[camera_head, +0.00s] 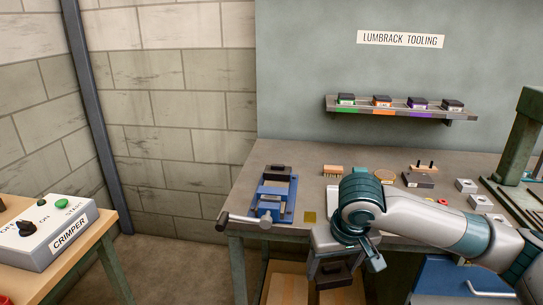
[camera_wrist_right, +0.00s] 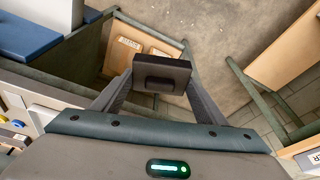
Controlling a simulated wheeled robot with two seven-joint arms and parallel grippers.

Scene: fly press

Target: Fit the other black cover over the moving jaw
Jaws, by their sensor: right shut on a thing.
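A blue vise (camera_head: 288,207) stands at the left front of the workbench, with its bar handle (camera_head: 243,221) sticking out past the front edge. A black cover (camera_head: 278,170) sits on the vise's far jaw; the nearer jaw shows blue on top. My right gripper (camera_head: 335,270) hangs in front of the bench edge, to the right of and nearer than the vise. It is shut on another black cover, a dark block between the fingertips that shows clearly in the right wrist view (camera_wrist_right: 162,72). The cover is apart from the vise. My left gripper is not in view.
A crimper box (camera_head: 48,232) is on a table at left. A wall shelf (camera_head: 400,111) holds tooling.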

